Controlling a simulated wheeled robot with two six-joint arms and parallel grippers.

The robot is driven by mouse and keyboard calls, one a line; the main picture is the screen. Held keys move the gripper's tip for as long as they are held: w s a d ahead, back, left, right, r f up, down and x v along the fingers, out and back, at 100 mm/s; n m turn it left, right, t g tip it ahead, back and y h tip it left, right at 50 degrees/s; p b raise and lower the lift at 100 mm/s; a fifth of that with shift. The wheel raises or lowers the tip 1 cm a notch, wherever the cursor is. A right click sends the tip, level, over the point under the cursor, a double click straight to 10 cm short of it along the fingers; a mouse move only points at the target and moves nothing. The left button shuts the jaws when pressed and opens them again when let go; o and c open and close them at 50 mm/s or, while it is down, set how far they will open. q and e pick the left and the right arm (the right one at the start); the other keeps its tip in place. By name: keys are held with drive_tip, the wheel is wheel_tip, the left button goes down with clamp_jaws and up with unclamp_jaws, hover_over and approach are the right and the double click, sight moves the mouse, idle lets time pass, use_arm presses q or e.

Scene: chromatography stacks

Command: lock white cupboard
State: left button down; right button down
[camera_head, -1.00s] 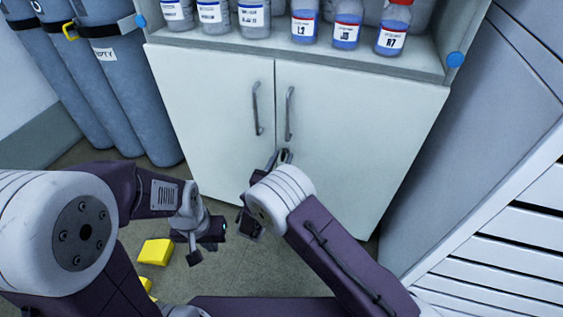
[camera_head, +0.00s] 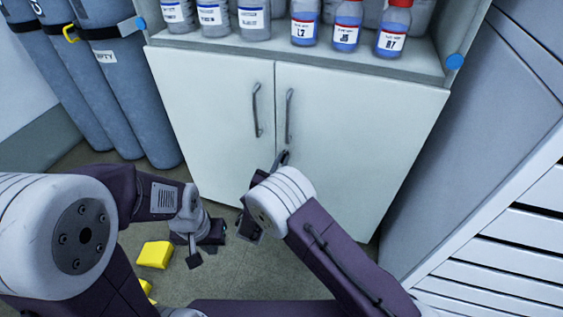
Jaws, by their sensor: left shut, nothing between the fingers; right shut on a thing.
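The white cupboard (camera_head: 365,125) stands ahead with both doors closed, the left door (camera_head: 200,110) and the right door, each with a grey vertical handle; the left handle (camera_head: 257,110) and right handle (camera_head: 289,115) flank the seam. My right gripper (camera_head: 283,157) is at the seam just below the handles. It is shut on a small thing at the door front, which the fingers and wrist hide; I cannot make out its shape. My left gripper (camera_head: 206,240) is shut and empty, low over the floor in front of the left door.
Labelled bottles (camera_head: 347,28) stand on the open shelf above the doors. Grey gas cylinders (camera_head: 125,85) are at the left. A yellow block (camera_head: 155,254) lies on the floor near my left gripper. A grey cabinet wall (camera_head: 480,130) is close at the right.

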drive_tip(key=m+b, duration=0.1)
drive_tip(key=m, duration=0.3)
drive_tip(key=shift+f+m, duration=0.15)
drive_tip(key=shift+m, duration=0.25)
drive_tip(key=shift+d+m+b, duration=0.1)
drive_tip(key=shift+m+b, duration=3.55)
drive_tip(key=shift+m, duration=1.45)
drive_tip(key=c, duration=1.5)
unclamp_jaws()
